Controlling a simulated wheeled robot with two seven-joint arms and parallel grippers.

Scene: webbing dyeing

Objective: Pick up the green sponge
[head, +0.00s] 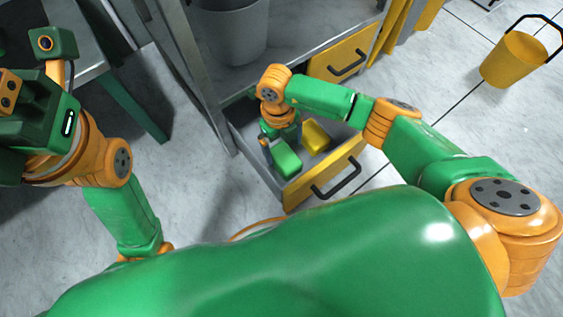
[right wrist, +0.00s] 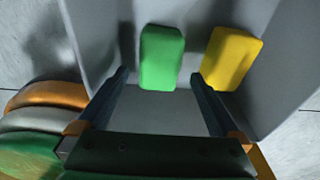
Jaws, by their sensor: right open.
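The green sponge (head: 286,160) lies in an open drawer, left of a yellow sponge (head: 315,136). In the right wrist view the green sponge (right wrist: 162,57) lies just beyond the fingertips, roughly centred between them, with the yellow sponge (right wrist: 231,58) to its right. My right gripper (head: 274,150) reaches down into the drawer beside the green sponge. Its two fingers stand wide apart and empty in the right wrist view (right wrist: 159,82). My left arm is at the left edge of the head view, away from the drawer; its fingers cannot be made out.
The open drawer has a yellow front (head: 325,172) with a dark handle and grey walls close around my right gripper. A metal shelf above holds a grey bucket (head: 228,35). A yellow bucket (head: 513,60) stands on the floor at the upper right.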

